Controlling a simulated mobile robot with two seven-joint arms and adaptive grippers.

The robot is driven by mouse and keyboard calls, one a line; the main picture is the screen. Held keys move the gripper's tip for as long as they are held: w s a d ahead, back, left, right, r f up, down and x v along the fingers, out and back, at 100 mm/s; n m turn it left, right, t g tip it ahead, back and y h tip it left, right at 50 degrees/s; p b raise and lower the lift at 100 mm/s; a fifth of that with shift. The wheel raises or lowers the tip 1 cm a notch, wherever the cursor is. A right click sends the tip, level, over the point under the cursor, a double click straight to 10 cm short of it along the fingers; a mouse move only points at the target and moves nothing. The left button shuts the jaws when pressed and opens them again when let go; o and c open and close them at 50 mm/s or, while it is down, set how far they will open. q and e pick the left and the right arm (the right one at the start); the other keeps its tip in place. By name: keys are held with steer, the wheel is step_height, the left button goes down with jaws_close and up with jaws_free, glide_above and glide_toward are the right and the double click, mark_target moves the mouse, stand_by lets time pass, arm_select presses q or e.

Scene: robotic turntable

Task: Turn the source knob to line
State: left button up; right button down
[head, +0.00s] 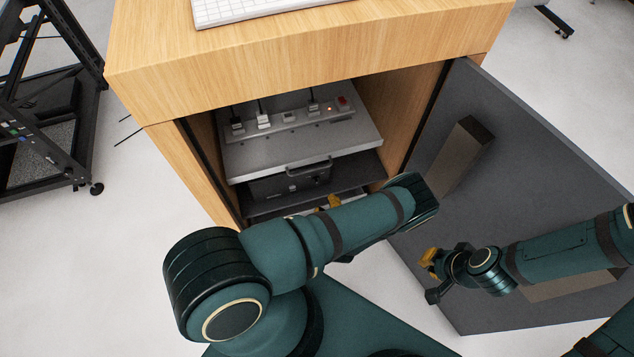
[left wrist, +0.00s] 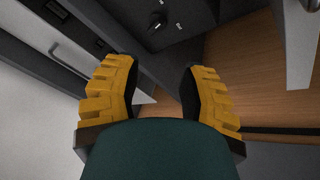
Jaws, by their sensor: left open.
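The cabinet holds a dark unit (head: 290,183) on a low shelf, below a grey shelf. In the left wrist view a small dark round knob (left wrist: 157,23) with a pale mark sits on a dark panel; it looks like the source knob, but its label and setting are too small to read. My left gripper (left wrist: 160,90) is open and empty, its yellow fingers apart, with the knob ahead and not touched. In the head view its yellow tip (head: 333,201) shows at the cabinet opening, mostly hidden by my arm. My right gripper (head: 431,270) is by the open door, its jaws unclear.
The grey shelf (head: 240,165) carries a power strip with several plugs and a red switch. A handle (head: 308,164) is at its front. The open grey door (head: 540,160) stands at the right. The wooden cabinet wall (left wrist: 260,75) is close to my left gripper's right finger.

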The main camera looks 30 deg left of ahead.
mark_target(317, 182)
arm_select(q)
steer(key=w+a+f+m, duration=0.1)
steer(key=w+a+m, duration=0.1)
steer(key=a, duration=0.1)
steer(key=w+a+f+m+b, duration=0.1)
steer(key=w+a+f+m, duration=0.1)
steer(key=w+a, duration=0.1)
steer(key=w+a+f+m+b, duration=0.1)
steer(key=w+a+f+m, duration=0.1)
steer(key=w, duration=0.1)
steer(key=shift+a+y, duration=0.3)
steer(key=shift+a, duration=0.1)
stand_by(0.4)
steer(key=shift+r, duration=0.1)
jaws_close()
